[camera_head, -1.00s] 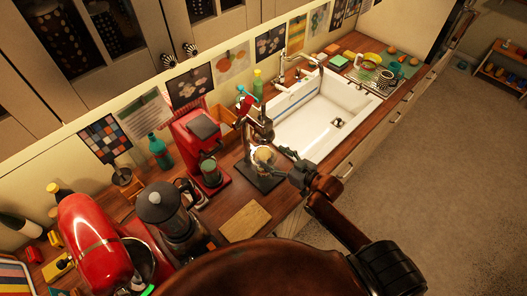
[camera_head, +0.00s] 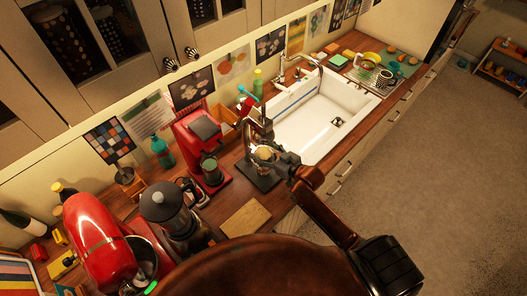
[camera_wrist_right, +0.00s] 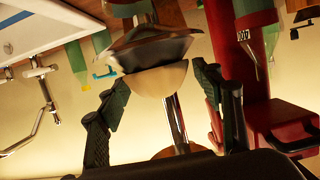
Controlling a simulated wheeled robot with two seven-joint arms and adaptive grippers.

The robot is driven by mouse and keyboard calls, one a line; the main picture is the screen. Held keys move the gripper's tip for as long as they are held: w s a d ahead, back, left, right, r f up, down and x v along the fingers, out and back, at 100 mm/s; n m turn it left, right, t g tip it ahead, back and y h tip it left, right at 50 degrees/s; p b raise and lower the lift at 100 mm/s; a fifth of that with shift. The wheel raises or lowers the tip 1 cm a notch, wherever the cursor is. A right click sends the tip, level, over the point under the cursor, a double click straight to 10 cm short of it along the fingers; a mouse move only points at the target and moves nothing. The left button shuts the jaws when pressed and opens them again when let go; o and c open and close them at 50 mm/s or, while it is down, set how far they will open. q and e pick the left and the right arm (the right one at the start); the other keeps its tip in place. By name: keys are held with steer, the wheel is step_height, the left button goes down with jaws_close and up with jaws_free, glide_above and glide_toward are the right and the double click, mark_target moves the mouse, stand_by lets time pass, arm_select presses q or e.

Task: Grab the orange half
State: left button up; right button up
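The orange half (camera_head: 265,153) is a small pale dome on the dark metal juicer (camera_head: 258,133), left of the sink. In the right wrist view, which looks upside down, the orange half (camera_wrist_right: 157,82) is a smooth peach-coloured dome against the juicer's dark cup (camera_wrist_right: 150,48). My right gripper (camera_head: 278,157) reaches in from the right at the juicer. Its dark fingers (camera_wrist_right: 160,88) are spread with one on each side of the orange half, and gaps show between them and its skin. My left gripper is not in view.
A red coffee grinder (camera_head: 195,130) stands close left of the juicer. The white sink (camera_head: 318,125) is to its right. A wooden board (camera_head: 245,218) lies in front.

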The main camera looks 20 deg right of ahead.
steer(key=c, duration=1.1)
steer(key=shift+r, duration=0.15)
